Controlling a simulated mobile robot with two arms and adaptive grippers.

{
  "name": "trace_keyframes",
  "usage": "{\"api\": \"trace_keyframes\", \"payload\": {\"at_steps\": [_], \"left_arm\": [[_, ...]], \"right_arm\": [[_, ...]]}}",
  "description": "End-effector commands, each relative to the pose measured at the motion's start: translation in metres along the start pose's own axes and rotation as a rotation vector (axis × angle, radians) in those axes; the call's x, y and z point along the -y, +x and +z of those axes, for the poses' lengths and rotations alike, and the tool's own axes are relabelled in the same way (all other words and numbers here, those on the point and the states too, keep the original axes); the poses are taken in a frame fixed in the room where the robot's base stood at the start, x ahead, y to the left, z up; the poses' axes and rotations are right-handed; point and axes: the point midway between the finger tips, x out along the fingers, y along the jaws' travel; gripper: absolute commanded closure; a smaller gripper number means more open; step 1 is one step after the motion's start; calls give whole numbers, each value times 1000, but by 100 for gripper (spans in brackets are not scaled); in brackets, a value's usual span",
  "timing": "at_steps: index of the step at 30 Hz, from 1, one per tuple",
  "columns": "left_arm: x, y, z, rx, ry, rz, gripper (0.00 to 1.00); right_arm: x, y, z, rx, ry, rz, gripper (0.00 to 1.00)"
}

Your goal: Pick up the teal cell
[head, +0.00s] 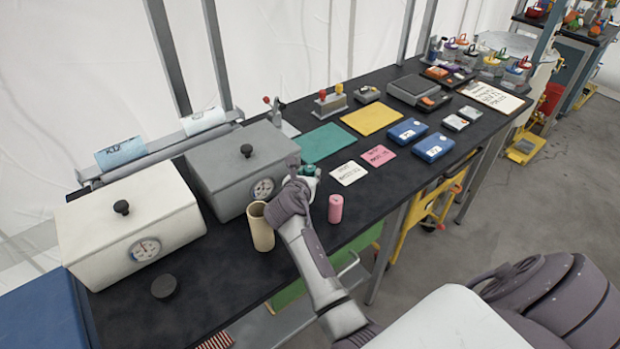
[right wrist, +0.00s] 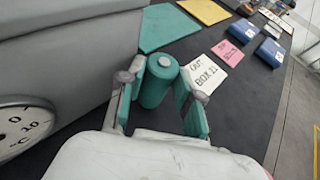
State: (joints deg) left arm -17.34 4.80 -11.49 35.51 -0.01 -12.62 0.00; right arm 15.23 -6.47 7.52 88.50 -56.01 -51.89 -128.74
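The teal cell (right wrist: 157,84) is a short upright cylinder with a pale round terminal on top. It stands on the dark bench. In the right wrist view my right gripper (right wrist: 166,78) is open, with its teal-padded fingers on either side of the cell. The cell sits closer to the left finger, and a gap shows on the right; I cannot tell whether the left finger touches it. In the head view the right gripper (head: 302,176) reaches down at the cell, mostly hiding it. My left gripper is not in view.
A grey box with a gauge (head: 243,165) stands close to the left of my right gripper. A pink cylinder (head: 335,208) and a tan open cup (head: 260,226) stand near it. A white card (head: 348,173) and teal mat (head: 325,142) lie beyond.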

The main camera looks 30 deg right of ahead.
Motion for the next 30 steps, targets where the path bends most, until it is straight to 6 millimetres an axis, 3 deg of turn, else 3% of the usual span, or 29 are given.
{"api": "trace_keyframes", "payload": {"at_steps": [2, 12, 17, 21, 30], "left_arm": [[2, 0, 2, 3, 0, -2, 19], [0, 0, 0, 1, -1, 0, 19], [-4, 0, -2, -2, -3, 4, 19], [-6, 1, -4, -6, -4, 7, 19], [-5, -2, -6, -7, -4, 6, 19]], "right_arm": [[1, 0, -2, -3, -1, -1, 100], [1, -1, 1, -3, -1, -3, 100], [1, -6, 16, 0, 1, -2, 100], [0, -15, 39, 4, 2, 0, 100], [59, -54, 62, 3, -1, -2, 100]]}}
